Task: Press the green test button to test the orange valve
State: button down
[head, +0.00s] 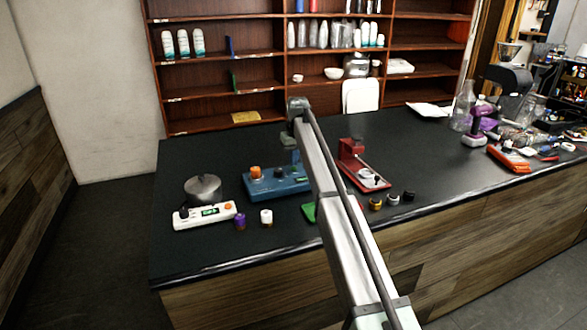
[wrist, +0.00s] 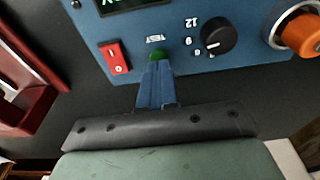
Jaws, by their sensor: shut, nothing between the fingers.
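The blue test box (head: 275,183) sits on the dark counter in the head view; its panel also shows in the wrist view (wrist: 188,22). The green test button (wrist: 157,55) is on that panel under the label TEST. The orange valve (wrist: 303,34) is on a round fitting at the panel's right in the wrist view, and on top of the box in the head view (head: 256,172). My gripper (wrist: 156,66) is shut and empty. Its fingertips overlap the lower part of the green button; whether they touch it I cannot tell. My arm hides part of the box in the head view.
A red switch (wrist: 115,57) and a black knob (wrist: 217,36) flank the button. A red machine (head: 362,165) stands right of my arm. A power strip (head: 205,214), a metal pot (head: 202,189) and small coloured caps lie on the counter. Cluttered tools fill the right end.

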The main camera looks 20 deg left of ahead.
aim_at(294, 168)
jog(key=shift+f, duration=0.7)
jog(key=shift+r, duration=0.1)
dwell(0.4)
jog(key=shift+r, duration=2.15)
jog(key=shift+r, duration=0.1)
jog(key=shift+r, duration=2.9)
